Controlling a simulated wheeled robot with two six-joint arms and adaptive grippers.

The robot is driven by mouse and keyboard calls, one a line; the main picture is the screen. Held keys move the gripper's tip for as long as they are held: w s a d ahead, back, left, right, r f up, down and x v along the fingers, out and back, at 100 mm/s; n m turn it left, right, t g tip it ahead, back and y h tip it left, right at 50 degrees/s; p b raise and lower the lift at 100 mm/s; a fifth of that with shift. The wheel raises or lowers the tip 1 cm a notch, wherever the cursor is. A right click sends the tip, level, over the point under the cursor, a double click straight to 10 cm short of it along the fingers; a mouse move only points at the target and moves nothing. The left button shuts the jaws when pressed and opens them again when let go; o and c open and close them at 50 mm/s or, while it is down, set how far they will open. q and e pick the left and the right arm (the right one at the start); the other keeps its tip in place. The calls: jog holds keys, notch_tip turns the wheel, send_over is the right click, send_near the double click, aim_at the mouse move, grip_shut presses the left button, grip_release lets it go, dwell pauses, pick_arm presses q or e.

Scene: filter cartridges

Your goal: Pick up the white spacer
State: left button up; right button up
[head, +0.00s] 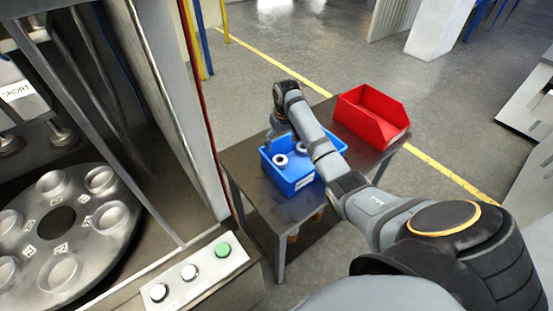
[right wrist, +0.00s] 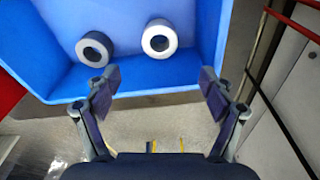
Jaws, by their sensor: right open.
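The white spacer (head: 280,160) is a short ring with a dark hole, lying in the blue bin (head: 291,185). In the right wrist view the white spacer (right wrist: 148,42) lies on the bin floor, right of a greyer ring (right wrist: 84,52). The two rings are apart. My right gripper (right wrist: 162,82) is open and empty, its fingers spread near the bin's wall, with the spacer beyond them and not between them. In the head view my right gripper (head: 276,134) is at the bin's far left side, partly hidden by its own arm. My left gripper is not in view.
The blue bin stands on a dark table (head: 240,160), with a red bin (head: 372,120) to its right. At left is a machine with a round metal turntable (head: 100,235) and a button panel (head: 190,272). Bare tabletop shows left of the blue bin.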

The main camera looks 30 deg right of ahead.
aim_at(280, 159)
notch_tip(280, 159, down, 4)
jog(key=shift+s+r, duration=0.1)
jog(key=shift+r, duration=0.05)
jog(key=shift+w+f, duration=0.2)
jog(key=shift+f, duration=0.05)
notch_tip(280, 159, down, 3)
jog(key=shift+w+r+p, duration=0.1)
jog(key=shift+p, duration=0.2)
notch_tip(280, 159, down, 2)
jog(key=shift+w+f, duration=0.1)
jog(key=shift+w+d+f, duration=0.1)
jog(key=shift+f, duration=0.05)
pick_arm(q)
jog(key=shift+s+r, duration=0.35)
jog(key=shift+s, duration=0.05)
pick_arm(e)
jog(key=shift+c, duration=0.2)
jog(key=c, duration=1.2)
